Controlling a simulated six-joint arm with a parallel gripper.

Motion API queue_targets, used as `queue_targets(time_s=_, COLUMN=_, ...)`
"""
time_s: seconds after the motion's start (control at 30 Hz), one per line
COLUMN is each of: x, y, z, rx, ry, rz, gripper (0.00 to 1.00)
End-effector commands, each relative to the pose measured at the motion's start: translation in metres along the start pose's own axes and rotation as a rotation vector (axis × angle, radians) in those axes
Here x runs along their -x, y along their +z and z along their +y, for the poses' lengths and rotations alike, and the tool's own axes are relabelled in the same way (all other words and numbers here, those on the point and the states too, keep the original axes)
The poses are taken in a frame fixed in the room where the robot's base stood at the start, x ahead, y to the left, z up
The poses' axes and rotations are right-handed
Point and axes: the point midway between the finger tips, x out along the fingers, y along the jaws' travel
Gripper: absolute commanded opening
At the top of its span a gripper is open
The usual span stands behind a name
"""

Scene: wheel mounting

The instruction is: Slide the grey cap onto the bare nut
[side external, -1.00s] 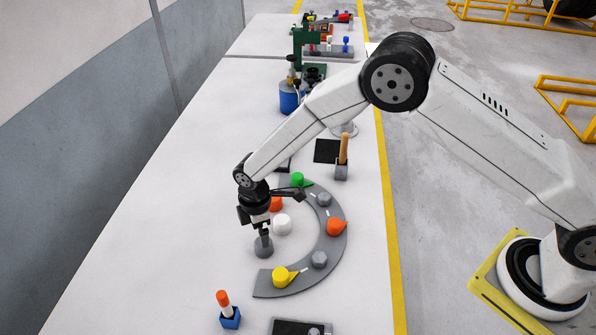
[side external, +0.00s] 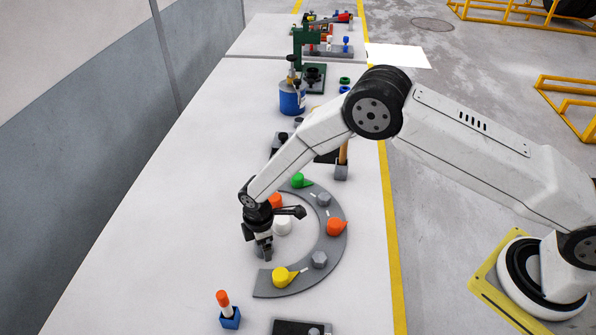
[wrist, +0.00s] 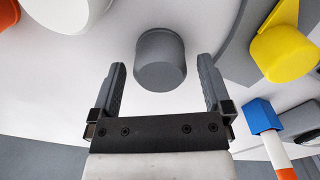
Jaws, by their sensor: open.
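The grey cap (wrist: 160,58) stands on the white table, and in the wrist view it sits between and just ahead of my gripper's two fingers. My gripper (wrist: 163,68) is open, with a gap on each side of the cap. In the side view my gripper (side external: 266,255) is low over the table and hides most of the cap. On the grey curved plate (side external: 333,245), two grey nut-like pieces show: one near the front (side external: 319,260) and one further back (side external: 323,199). I cannot tell which is the bare nut.
A loose white cap (side external: 283,225) and orange cap (side external: 275,202) stand close behind my gripper. A blue holder (side external: 230,318) with an orange-tipped stick is at the front. The table's left side is clear.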

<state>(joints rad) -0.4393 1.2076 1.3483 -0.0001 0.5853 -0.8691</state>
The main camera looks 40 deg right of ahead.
Motion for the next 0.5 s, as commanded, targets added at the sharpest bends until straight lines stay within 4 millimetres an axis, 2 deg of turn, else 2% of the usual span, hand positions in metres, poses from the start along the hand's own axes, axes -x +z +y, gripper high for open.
queue_targets(time_s=0.13, x=-0.0081, y=0.0002, z=-0.0003, rx=0.000, ry=-0.001, rz=-0.001, gripper=1.00)
queue_targets(time_s=0.5, x=-0.0087, y=-0.0001, z=-0.0002, rx=0.000, ry=0.000, rz=0.000, gripper=1.00)
